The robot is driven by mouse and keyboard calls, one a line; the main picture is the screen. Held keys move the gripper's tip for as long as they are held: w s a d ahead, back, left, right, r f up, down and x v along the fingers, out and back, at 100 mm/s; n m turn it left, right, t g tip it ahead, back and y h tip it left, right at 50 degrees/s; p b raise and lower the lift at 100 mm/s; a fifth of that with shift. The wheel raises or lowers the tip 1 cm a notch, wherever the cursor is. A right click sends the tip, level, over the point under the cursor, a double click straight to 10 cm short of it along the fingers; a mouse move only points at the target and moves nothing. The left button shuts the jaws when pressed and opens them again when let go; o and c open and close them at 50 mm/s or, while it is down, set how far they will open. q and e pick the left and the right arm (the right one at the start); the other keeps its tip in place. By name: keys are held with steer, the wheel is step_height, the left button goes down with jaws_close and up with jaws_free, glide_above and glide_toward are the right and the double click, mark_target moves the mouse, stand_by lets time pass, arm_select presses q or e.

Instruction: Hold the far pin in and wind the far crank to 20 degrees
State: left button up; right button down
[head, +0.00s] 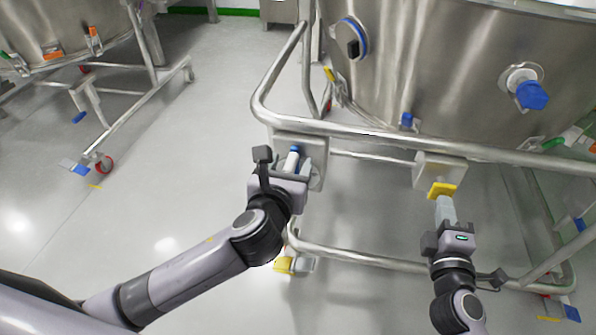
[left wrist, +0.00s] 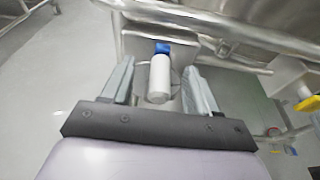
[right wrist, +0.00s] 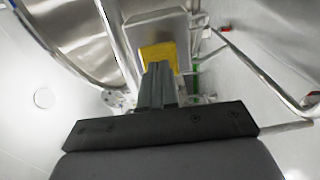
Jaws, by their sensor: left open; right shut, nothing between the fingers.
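The crank's white handle with a blue end (head: 291,160) stands out from a grey box (head: 318,148) on the vessel frame. It also shows in the left wrist view (left wrist: 160,78). My left gripper (head: 297,168) is open, with one finger on each side of the handle and visible gaps. The pin's yellow head (head: 442,189) is at a second grey box (head: 440,168) to the right; it also shows in the right wrist view (right wrist: 158,50). My right gripper (head: 445,203) is shut and empty, its fingertips at the yellow head. They hide part of it; I cannot tell how deep the pin sits.
A steel frame rail (head: 400,140) runs above both boxes, and a lower rail (head: 365,259) passes below. A large steel vessel (head: 450,75) stands behind. Another yellow piece (head: 283,265) sits low beneath my left arm.

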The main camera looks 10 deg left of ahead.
arm_select(q)
jaws_close()
arm_select(e)
steer(key=w, duration=0.3)
stand_by(0.5)
